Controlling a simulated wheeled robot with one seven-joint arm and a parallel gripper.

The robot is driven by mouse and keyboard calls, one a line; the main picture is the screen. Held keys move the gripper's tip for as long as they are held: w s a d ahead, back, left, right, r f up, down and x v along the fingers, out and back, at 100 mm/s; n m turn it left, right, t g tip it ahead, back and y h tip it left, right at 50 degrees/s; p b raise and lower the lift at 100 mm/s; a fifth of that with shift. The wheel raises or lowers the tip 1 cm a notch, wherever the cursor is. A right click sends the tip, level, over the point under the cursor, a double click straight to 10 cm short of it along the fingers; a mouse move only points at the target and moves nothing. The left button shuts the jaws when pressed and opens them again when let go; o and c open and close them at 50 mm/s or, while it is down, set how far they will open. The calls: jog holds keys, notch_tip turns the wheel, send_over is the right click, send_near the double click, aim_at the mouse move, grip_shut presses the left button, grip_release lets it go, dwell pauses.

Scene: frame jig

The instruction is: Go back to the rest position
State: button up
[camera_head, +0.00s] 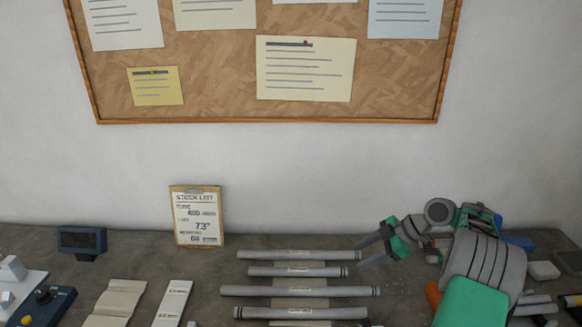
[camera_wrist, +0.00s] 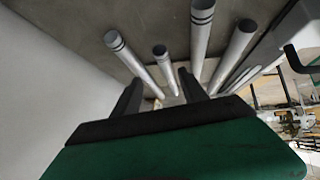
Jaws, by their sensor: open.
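My gripper (camera_head: 369,246) is at the right in the head view, over the back right part of the grey bench (camera_head: 140,248). It is open, with its fingers pointing left towards the ends of the grey tubes. Several grey tubes (camera_head: 295,291) lie side by side across the middle of the bench. In the wrist view, the two dark fingers (camera_wrist: 160,93) stand apart, and tubes (camera_wrist: 204,35) show beyond and between them. I see nothing held. Whether a finger touches a tube cannot be told.
A stock list clipboard (camera_head: 197,216) leans at the wall, with a dark clock (camera_head: 81,241) to its left. A blue box with a yellow button (camera_head: 41,305) is at the front left. Loose parts (camera_head: 543,270) lie at the right.

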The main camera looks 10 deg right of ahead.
jog(key=s+a+r+m+h, duration=0.2)
jog(key=a+r+m, duration=0.2)
jog(key=a+r, duration=0.3)
jog(key=s+a+r+m+h, duration=0.2)
jog(key=a+r+m+h, duration=0.15)
jog(key=a, duration=0.45)
jog(key=s+a+m+t+h, duration=0.1)
jog(key=s+m, duration=0.7)
jog(key=s, duration=0.9)
jog(key=shift+a+f+h, duration=0.45)
jog(key=shift+a+h, duration=0.4)
jog(key=shift+a, duration=0.15)
jog(key=shift+m, duration=0.25)
